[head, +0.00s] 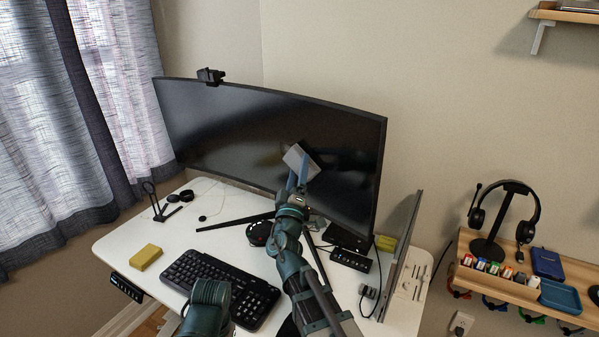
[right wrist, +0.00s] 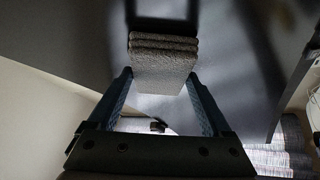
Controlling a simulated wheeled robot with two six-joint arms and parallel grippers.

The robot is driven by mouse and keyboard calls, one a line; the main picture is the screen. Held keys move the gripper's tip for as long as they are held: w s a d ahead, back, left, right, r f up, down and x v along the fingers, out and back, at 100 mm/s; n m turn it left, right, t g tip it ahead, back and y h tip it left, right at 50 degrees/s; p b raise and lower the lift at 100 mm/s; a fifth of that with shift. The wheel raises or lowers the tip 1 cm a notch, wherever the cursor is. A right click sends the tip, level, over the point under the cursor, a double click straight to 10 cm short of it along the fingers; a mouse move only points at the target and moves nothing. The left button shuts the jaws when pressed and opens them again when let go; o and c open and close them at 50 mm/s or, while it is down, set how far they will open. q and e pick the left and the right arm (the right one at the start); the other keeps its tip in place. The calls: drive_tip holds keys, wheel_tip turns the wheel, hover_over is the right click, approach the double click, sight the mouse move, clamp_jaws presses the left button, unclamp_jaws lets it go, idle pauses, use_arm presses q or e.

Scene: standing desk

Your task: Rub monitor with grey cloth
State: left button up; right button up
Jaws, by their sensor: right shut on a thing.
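The black curved monitor (head: 230,125) stands at the back of the white desk; its dark screen also fills much of the right wrist view (right wrist: 235,75). My right gripper (head: 299,178) is raised in front of the screen's right half. It is shut on the grey cloth (head: 301,160), a folded pad with its layers showing in the right wrist view (right wrist: 163,62). The cloth is tilted and overlaps the screen in the head view. I cannot tell whether it touches the glass. My left gripper is not in view.
A black keyboard (head: 219,288) and a yellow sponge-like block (head: 146,257) lie on the desk's front left. A webcam (head: 210,76) sits on the monitor's top edge. A thin upright panel (head: 402,255) stands to the right. A headset (head: 504,215) hangs beyond the desk.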

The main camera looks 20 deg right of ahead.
sight(289, 163)
drive_tip(key=shift+w+a, duration=0.5)
drive_tip(key=shift+w, duration=0.25)
drive_tip(key=shift+w+a, duration=0.45)
drive_tip(key=shift+w, duration=0.25)
drive_tip(key=shift+w, duration=0.1)
drive_tip(key=shift+w+a, duration=0.6)
drive_tip(key=shift+w, duration=0.2)
drive_tip(key=shift+w+a, duration=0.6)
drive_tip(key=shift+w, duration=0.2)
drive_tip(key=shift+s+a+f, duration=0.1)
drive_tip(key=shift+s+a, duration=0.25)
drive_tip(key=shift+a, duration=0.1)
drive_tip(key=shift+s+a+f, duration=0.1)
drive_tip(key=shift+s+a, duration=0.65)
drive_tip(key=shift+a, duration=0.25)
drive_tip(key=shift+s+a+f, duration=0.1)
drive_tip(key=shift+s+a, duration=0.6)
drive_tip(key=shift+a, duration=0.25)
drive_tip(key=shift+s, duration=0.1)
